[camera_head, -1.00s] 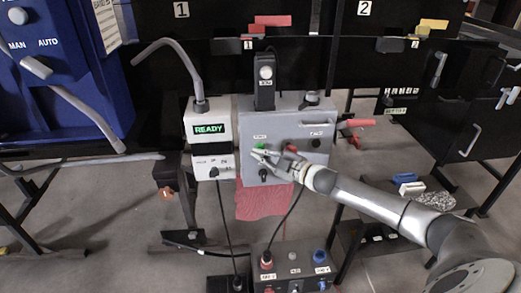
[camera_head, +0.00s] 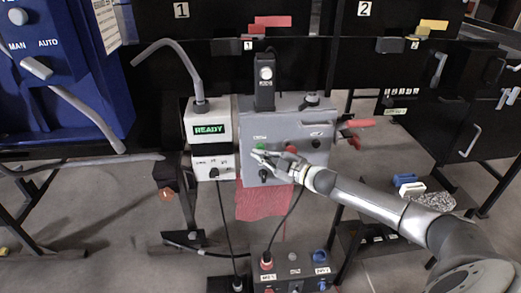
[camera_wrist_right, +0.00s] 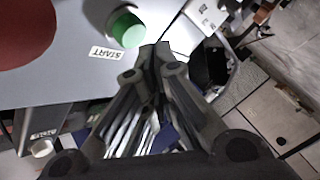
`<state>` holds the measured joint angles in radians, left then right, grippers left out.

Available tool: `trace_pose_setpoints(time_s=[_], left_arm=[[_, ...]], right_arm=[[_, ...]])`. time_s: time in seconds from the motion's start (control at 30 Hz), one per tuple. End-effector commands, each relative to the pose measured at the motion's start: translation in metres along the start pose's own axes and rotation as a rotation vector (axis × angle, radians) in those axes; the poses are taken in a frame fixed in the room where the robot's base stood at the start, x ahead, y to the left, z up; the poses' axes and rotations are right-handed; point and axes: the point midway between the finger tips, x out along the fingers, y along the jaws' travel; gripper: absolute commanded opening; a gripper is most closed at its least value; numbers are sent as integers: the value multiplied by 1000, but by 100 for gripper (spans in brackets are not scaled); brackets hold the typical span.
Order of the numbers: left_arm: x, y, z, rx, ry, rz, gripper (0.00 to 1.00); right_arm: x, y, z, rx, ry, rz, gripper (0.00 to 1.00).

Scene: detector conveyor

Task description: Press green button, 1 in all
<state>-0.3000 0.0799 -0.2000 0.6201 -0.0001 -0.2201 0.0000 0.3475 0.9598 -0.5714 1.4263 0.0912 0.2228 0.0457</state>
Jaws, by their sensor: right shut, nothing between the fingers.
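The green button (camera_head: 260,147) is on the front of a grey control box (camera_head: 313,157), near its left side. In the right wrist view the green button (camera_wrist_right: 126,29) stands out from the grey panel, with a START label (camera_wrist_right: 106,53) beside it. My right gripper (camera_head: 256,155) is shut and empty. Its fingertips are just below the green button in the head view. In the wrist view the shut fingertips (camera_wrist_right: 160,48) are close to the button, to its lower right; I cannot tell if they touch it. My left gripper is not in view.
A white unit with a green READY display (camera_head: 209,129) stands left of the grey box. A red knob (camera_wrist_right: 25,30) is near the button. A grey pedestal with several buttons (camera_head: 295,262) stands below. A blue cabinet (camera_head: 60,90) is at left.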

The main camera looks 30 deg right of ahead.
Motion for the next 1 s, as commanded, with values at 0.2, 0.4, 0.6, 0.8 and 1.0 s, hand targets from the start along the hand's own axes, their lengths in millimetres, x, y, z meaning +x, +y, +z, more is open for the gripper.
trace_pose_setpoints(time_s=[0.2,0.4,0.6,0.8,1.0], left_arm=[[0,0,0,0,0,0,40],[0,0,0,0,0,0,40],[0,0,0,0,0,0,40],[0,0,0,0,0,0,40],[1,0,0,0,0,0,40]], right_arm=[[2,1,1,0,0,0,0],[6,5,4,1,0,1,0],[6,4,4,1,0,0,0],[6,5,4,0,0,0,0],[8,6,6,0,0,0,0]])
